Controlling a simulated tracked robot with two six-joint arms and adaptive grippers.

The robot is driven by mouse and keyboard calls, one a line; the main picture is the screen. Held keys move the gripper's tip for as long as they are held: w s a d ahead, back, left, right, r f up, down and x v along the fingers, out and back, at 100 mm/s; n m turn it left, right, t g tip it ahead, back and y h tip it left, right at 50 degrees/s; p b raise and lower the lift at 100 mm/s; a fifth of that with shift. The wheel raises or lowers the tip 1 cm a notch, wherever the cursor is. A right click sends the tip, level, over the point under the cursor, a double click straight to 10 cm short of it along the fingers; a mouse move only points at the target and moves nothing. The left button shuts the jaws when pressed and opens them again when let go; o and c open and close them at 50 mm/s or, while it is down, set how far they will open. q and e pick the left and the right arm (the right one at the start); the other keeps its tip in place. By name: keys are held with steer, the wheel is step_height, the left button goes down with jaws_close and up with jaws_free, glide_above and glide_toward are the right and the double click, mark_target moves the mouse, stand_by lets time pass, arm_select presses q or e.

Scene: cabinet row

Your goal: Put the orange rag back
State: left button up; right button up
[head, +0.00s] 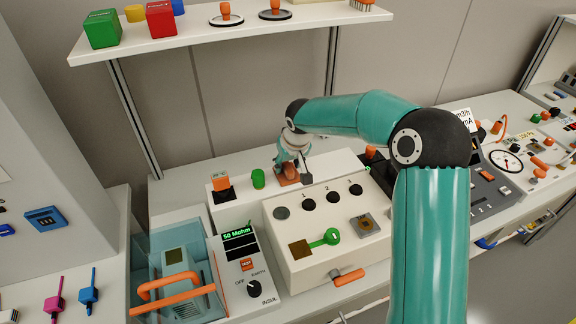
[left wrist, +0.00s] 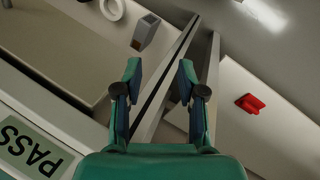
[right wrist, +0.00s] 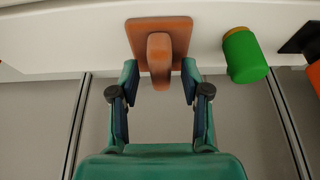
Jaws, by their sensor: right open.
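An orange-brown piece (right wrist: 159,47), with a flat square part and a rounded lump, shows at the top middle of the right wrist view. It may be the orange rag; its softness cannot be told. In the head view it sits (head: 288,177) on the white cabinet top, partly hidden by my right gripper (head: 297,165). My right gripper (right wrist: 159,88) is open, its fingers on either side of the lump with gaps between. My left gripper (left wrist: 158,80) is open and empty in the left wrist view, and is not in the head view.
A green cylinder (head: 258,178) and an orange block (head: 220,183) stand left of the piece. A white panel with dark knobs (head: 330,259) lies in front. A shelf (head: 240,32) with coloured boxes hangs above. A red item (left wrist: 250,103) shows in the left wrist view.

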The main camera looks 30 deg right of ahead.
steer(key=v, duration=1.1)
steer(key=shift+b, duration=0.45)
steer(key=shift+s, duration=0.15)
